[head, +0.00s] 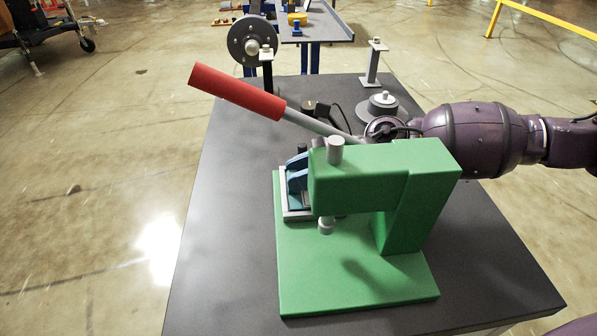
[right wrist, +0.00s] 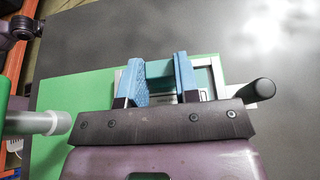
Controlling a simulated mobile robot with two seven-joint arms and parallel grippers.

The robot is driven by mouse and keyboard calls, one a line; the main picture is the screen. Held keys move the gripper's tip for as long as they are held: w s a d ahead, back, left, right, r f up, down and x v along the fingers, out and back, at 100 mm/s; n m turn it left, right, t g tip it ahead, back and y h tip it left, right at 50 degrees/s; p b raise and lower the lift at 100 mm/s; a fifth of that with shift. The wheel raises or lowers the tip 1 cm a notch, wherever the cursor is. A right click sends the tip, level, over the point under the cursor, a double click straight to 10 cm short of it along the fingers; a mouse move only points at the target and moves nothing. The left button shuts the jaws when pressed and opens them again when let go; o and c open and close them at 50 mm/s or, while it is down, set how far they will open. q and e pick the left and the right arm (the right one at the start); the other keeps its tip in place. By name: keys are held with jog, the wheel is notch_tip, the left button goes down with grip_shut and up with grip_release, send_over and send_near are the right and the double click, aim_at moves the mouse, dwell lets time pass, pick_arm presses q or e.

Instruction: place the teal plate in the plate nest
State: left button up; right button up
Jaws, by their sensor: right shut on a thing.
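The teal plate (right wrist: 160,69) is between the blue fingers of my right gripper (right wrist: 160,80), which is shut on it. The plate nest is a light grey frame (right wrist: 214,72) on the green base, and the plate overlaps it in the right wrist view. I cannot tell whether the plate rests in the nest or is just above it. In the head view the nest (head: 298,216) shows left of the press head, with my right gripper (head: 297,176) over it. The press head hides much of the gripper and plate. My left gripper is not in view.
The green press (head: 350,180) stands on the dark table (head: 230,190), its red lever (head: 237,91) raised to the left. A black knob (right wrist: 262,89) is beside the nest. A grey round stand (head: 382,105) and a post (head: 374,65) are behind. The table's left side is clear.

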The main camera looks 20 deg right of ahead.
jog(key=shift+f, duration=0.1)
jog(key=o, duration=1)
jog(key=shift+d+r, duration=0.1)
jog(key=shift+r, duration=0.1)
jog(key=p+v, duration=0.1)
jog(key=v, duration=0.9)
jog(key=shift+s+d+r, duration=0.1)
jog(key=shift+d, duration=0.1)
jog(key=shift+s+d+r+p, duration=0.2)
jog(key=shift+d+p, duration=0.15)
jog(key=shift+d, duration=0.3)
